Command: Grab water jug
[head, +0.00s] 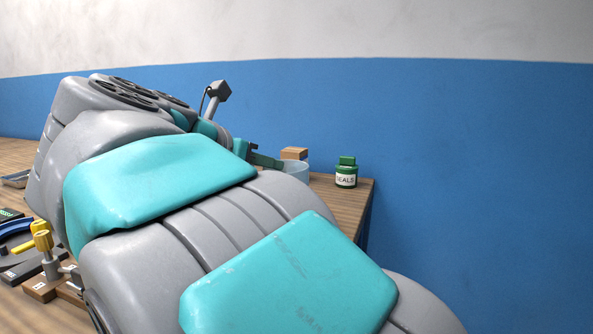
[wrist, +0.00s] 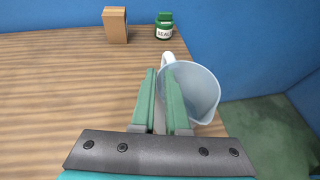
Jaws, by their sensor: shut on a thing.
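The water jug (wrist: 203,88) is a pale, translucent jug with a white handle (wrist: 168,58). It stands close to the table's right edge in the wrist view. In the head view the jug (head: 296,169) shows partly, behind my arm. My gripper (wrist: 166,72) has its green fingers at the handle side of the jug and is shut on the handle. The lower part of the handle is hidden between the fingers. In the head view my gripper (head: 264,160) shows small at the jug's left side.
A green jar labelled SEALS (head: 346,173) and a cardboard box (head: 294,153) stand beyond the jug. The wooden table (wrist: 60,85) is bare to the left of the gripper in the wrist view. Tools, including a yellow-handled piece (head: 42,236), lie at the head view's left. A blue wall (head: 470,160) stands behind.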

